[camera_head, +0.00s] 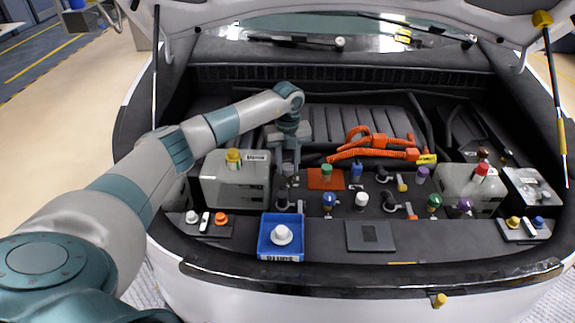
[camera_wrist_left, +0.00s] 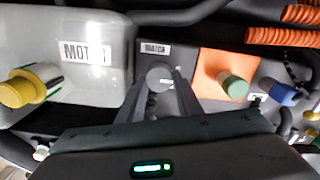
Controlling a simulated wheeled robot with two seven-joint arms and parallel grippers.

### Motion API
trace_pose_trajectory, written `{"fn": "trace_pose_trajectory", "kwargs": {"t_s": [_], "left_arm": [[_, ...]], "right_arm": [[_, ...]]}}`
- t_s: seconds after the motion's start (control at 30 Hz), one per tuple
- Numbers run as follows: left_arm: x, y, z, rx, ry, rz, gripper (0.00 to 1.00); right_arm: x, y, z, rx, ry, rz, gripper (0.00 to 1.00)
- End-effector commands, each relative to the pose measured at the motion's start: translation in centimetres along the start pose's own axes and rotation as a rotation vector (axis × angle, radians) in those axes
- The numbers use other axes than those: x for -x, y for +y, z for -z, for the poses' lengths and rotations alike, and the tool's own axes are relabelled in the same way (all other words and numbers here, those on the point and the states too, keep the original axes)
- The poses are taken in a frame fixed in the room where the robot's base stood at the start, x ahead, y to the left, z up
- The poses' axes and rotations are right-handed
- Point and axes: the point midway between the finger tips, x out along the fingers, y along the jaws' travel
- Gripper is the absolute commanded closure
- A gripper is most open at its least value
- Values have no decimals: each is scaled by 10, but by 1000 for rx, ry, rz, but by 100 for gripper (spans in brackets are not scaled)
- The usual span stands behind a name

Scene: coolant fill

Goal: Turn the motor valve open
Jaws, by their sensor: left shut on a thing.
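My left arm reaches in from the left, and its left gripper (camera_head: 289,178) points down into the engine bay, just right of a grey tank (camera_head: 235,190) with a yellow cap (camera_head: 233,156). In the left wrist view the two fingers (camera_wrist_left: 162,88) are shut on a round grey valve knob (camera_wrist_left: 159,75). The tank's label (camera_wrist_left: 84,53) appears to read "MOTOR"; a smaller label (camera_wrist_left: 155,48) sits just behind the knob. The fingers hide part of the valve, so its turned position cannot be told. My right gripper is not in view.
An orange plate with a green cap (camera_head: 326,170) is close on the right. Several coloured caps and orange cables (camera_head: 375,148) lie beyond. A blue tray (camera_head: 281,251) holding a white cap (camera_head: 281,235) stands in front. A second grey tank (camera_head: 470,190) is at the right.

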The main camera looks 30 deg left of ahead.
Motion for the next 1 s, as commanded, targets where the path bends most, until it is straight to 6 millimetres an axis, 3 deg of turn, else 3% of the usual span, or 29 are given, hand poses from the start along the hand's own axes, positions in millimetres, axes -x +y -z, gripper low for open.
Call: {"fn": "trace_pose_trajectory", "kwargs": {"t_s": [0.37, 0.4, 0.47, 0.5, 1.0], "left_arm": [[2, 0, -1, 10, -3, 2, 91], [2, 0, -1, 10, -3, 2, 66], [1, 0, -1, 10, -3, 2, 52], [1, 0, -1, 10, -2, 2, 50], [10, -1, -1, 7, -2, 3, 50]], "right_arm": [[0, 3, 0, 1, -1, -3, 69], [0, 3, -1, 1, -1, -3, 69], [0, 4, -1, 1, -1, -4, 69], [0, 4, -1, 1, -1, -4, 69], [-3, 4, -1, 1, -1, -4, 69]]}}
